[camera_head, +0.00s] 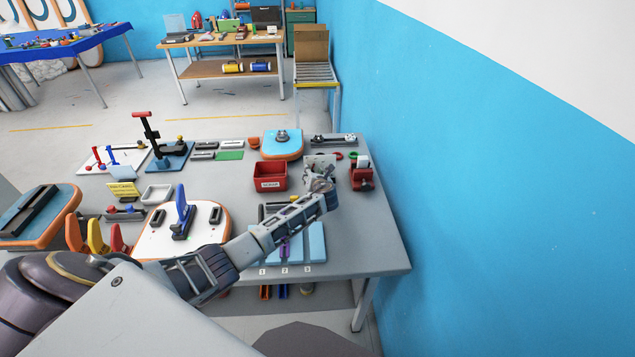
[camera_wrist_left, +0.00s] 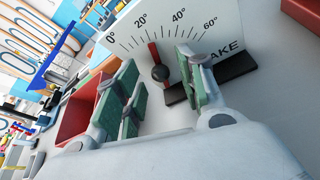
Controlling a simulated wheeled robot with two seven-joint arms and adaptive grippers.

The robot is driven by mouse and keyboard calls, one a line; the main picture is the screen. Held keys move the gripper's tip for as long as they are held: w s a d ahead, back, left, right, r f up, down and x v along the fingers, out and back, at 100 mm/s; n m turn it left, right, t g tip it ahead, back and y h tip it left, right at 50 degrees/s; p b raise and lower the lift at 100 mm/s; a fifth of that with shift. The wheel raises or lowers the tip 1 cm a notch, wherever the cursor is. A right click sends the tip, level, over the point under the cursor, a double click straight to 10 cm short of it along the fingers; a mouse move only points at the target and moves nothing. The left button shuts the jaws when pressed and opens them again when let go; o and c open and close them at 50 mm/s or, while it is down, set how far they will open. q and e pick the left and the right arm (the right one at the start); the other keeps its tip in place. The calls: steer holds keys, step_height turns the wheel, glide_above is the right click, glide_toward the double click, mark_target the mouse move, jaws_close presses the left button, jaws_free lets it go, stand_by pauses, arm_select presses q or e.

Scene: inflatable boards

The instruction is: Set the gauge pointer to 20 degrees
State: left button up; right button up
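The gauge is a white plate (camera_wrist_left: 225,22) with black ticks marked 0°, 20°, 40° and 60°; it stands upright in the left wrist view. Its red pointer (camera_wrist_left: 153,54) turns on a dark round hub (camera_wrist_left: 160,73) and points up, near the 20° mark; the exact reading is hard to tell. In the head view the plate (camera_head: 318,159) is partly hidden behind my left gripper (camera_head: 322,180). My left gripper's green-padded fingers (camera_wrist_left: 163,92) are apart, with the pointer and hub showing in the gap beyond them. My right gripper is not in view.
Blue pads (camera_head: 315,243) lie under my left arm. The grey table (camera_head: 372,235) is clear at its front right; a blue wall is beyond.

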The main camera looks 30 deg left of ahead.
arm_select(q)
steer(key=v, duration=1.1)
steer(key=shift+s+d, duration=0.15)
steer(key=shift+s, duration=0.05)
stand_by(0.9)
